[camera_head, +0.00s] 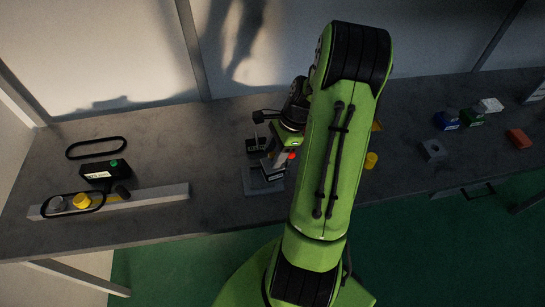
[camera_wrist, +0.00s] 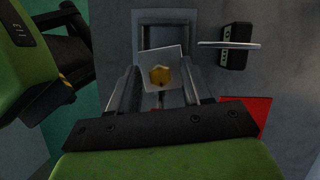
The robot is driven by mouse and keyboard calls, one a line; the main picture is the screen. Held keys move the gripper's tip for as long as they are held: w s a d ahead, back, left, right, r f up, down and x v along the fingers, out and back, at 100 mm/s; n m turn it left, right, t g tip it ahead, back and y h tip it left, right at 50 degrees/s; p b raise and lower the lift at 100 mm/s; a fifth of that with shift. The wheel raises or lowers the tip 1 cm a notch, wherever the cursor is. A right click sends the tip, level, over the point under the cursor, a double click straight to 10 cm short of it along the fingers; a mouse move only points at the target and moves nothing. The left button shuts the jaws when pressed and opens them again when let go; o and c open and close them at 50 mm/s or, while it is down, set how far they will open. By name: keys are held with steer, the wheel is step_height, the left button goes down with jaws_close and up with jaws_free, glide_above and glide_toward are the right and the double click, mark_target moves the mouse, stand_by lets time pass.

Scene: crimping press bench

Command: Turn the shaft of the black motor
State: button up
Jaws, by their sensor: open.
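A dark block with a white label, which looks like the black motor (camera_head: 273,177), sits at the grey fixture (camera_head: 250,187) in the middle of the bench. My gripper (camera_head: 272,162) is over it, pointing down. In the wrist view, a light square face (camera_wrist: 171,53) with a brass hexagonal shaft end (camera_wrist: 160,75) lies between my two open fingers (camera_wrist: 160,84). The square face is slightly turned relative to the fingers. I cannot tell whether the fingers touch the shaft. My gripper hides the motor's lower side in the wrist view.
A black block with a silver bar (camera_wrist: 236,46) stands close by on the right in the wrist view.

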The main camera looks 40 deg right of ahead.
steer(key=shift+w+a+f, duration=0.15)
steer(key=shift+a+f, duration=0.1)
steer(key=shift+f, duration=0.35)
jaws_close()
steer(key=shift+r+n, duration=0.1)
steer(key=shift+n, duration=0.2)
